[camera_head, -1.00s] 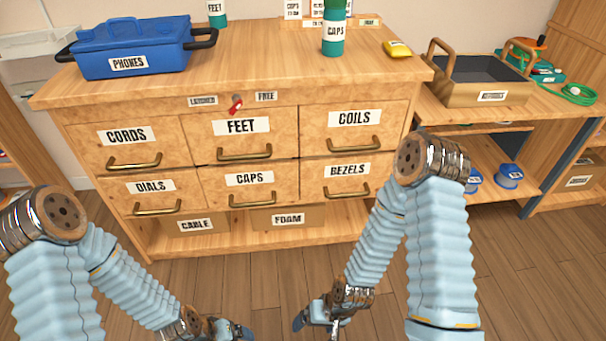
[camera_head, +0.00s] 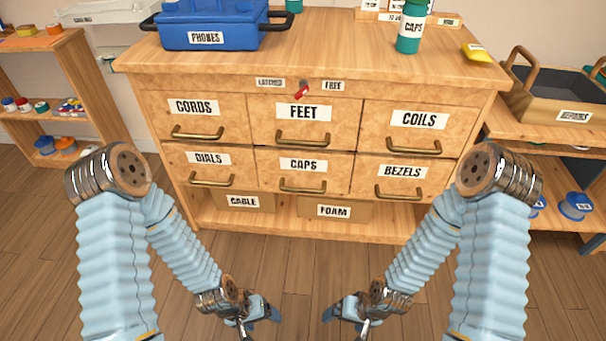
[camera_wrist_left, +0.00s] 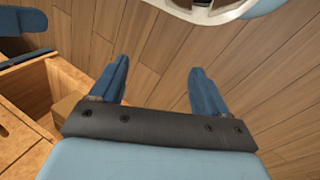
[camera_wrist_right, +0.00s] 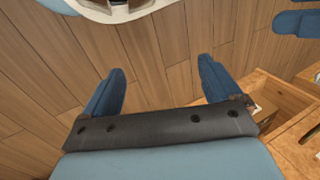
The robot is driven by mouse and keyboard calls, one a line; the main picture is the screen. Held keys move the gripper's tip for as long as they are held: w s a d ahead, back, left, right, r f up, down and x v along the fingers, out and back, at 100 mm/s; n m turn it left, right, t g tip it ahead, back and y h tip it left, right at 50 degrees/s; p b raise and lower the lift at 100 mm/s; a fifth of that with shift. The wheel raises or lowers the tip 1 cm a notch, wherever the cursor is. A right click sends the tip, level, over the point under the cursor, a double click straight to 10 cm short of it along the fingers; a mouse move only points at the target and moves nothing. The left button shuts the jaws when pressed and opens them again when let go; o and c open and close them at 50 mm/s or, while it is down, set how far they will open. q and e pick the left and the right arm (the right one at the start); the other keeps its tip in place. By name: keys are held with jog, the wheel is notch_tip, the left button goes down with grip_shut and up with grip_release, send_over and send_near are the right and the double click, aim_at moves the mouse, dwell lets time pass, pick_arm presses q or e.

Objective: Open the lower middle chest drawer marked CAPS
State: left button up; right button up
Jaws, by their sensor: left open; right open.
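The CAPS drawer (camera_head: 304,173) is in the lower row, middle column of the wooden chest (camera_head: 480,82). It looks shut, with a brass bar handle (camera_head: 302,188) below its white label. A small red latch lever (camera_head: 302,92) sits above the FEET drawer (camera_head: 303,120), between the LATCHED and FREE labels, its lower end slanting left. My left gripper (camera_head: 262,322) is open and empty, low in front of the chest; its fingers show apart in the left wrist view (camera_wrist_left: 158,85). My right gripper (camera_head: 345,320) is open and empty beside it; its fingers show apart in the right wrist view (camera_wrist_right: 162,88).
Other shut drawers surround it: CORDS, COILS, DIALS (camera_head: 208,166) and BEZELS (camera_head: 402,178). CABLE (camera_head: 243,203) and FOAM (camera_head: 333,212) boxes sit on the open shelf below. A blue PHONES box (camera_head: 210,25) and green CAPS bottle (camera_head: 411,30) stand on top. Floor before the chest is clear.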

pick_arm(q)
jog(key=f+n+b, duration=0.1)
jog(key=n, duration=0.1)
jog(key=w+f+n+b, duration=0.1)
jog(key=n, duration=0.1)
jog(key=f+n, duration=0.1)
jog(key=n, duration=0.1)
jog(key=shift+w+a+g+b, duration=0.35)
jog(key=shift+a+g+b, duration=0.05)
jog(key=c, duration=0.5)
jog(key=n, duration=0.2)
jog(key=w+f+n+b, duration=0.1)
jog(key=n, duration=0.1)
jog(key=w+n+b, duration=0.1)
jog(key=n, duration=0.1)
jog(key=shift+d+f+h, duration=0.2)
jog(key=shift+d+h, duration=0.2)
jog(key=shift+c, duration=0.2)
jog(key=n+t+h+b, duration=0.85)
jog(key=n+t, duration=0.25)
jog(key=n, duration=2.1)
send_near(303, 190)
jog(key=shift+m+y, duration=0.3)
jog(key=shift+y, duration=0.05)
jog(key=b+x, duration=0.2)
jog(key=x, duration=0.8)
jog(key=shift+w+f, duration=0.15)
jog(key=shift+w, duration=0.05)
grip_shut()
